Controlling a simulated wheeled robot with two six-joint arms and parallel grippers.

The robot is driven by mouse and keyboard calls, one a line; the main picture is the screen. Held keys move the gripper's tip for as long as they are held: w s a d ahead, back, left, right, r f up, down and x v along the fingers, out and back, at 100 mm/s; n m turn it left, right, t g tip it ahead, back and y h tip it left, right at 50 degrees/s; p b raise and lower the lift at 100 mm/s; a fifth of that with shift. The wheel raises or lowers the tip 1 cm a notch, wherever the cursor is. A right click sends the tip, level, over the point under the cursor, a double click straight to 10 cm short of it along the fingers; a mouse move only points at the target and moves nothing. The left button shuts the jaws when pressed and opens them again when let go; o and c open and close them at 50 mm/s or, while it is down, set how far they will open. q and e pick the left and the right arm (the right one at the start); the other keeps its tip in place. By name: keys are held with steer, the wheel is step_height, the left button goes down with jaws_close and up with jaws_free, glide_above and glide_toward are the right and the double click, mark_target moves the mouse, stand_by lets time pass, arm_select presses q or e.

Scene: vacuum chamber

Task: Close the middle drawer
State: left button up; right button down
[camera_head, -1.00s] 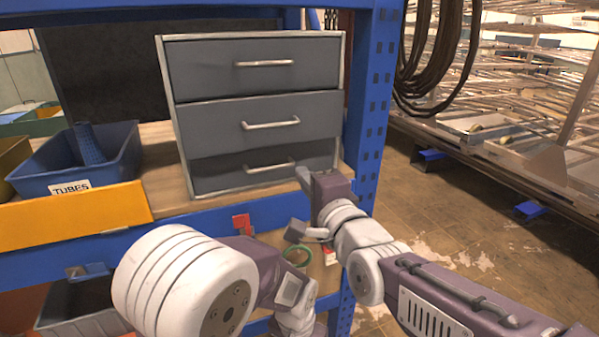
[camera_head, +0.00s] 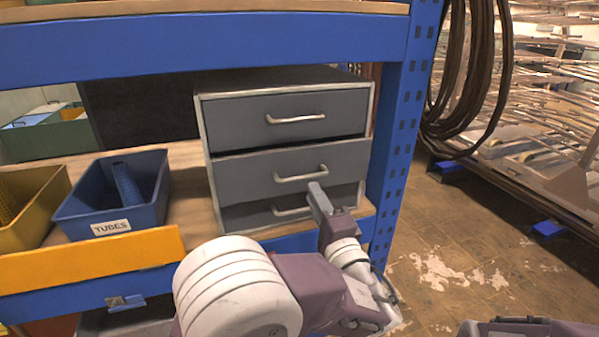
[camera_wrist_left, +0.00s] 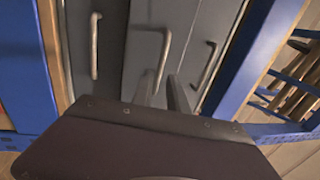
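The grey drawer unit (camera_head: 288,78) stands on the shelf with three drawers. The middle drawer (camera_head: 240,178) juts out slightly past the top and bottom drawers, with a dark gap above it. Its bar handle (camera_head: 301,174) also shows in the left wrist view (camera_wrist_left: 164,52). My left gripper (camera_head: 316,190) is in front of the lower right part of the middle drawer, just below the handle's right end; I cannot tell if it touches. My right gripper is out of view.
A blue bin (camera_head: 75,215) labelled TUBES and a yellow bin (camera_head: 30,225) stand left of the unit. A blue upright post (camera_head: 395,160) is close on the right. A blue beam (camera_head: 200,45) crosses above. Open floor (camera_head: 450,240) lies right of the post.

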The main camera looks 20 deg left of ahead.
mark_target(304, 177)
arm_select(q)
steer(key=p+x, duration=0.2)
steer(key=x, duration=0.5)
steer(key=shift+a, duration=0.1)
jaws_close()
steer(key=shift+f, duration=0.1)
stand_by(1.0)
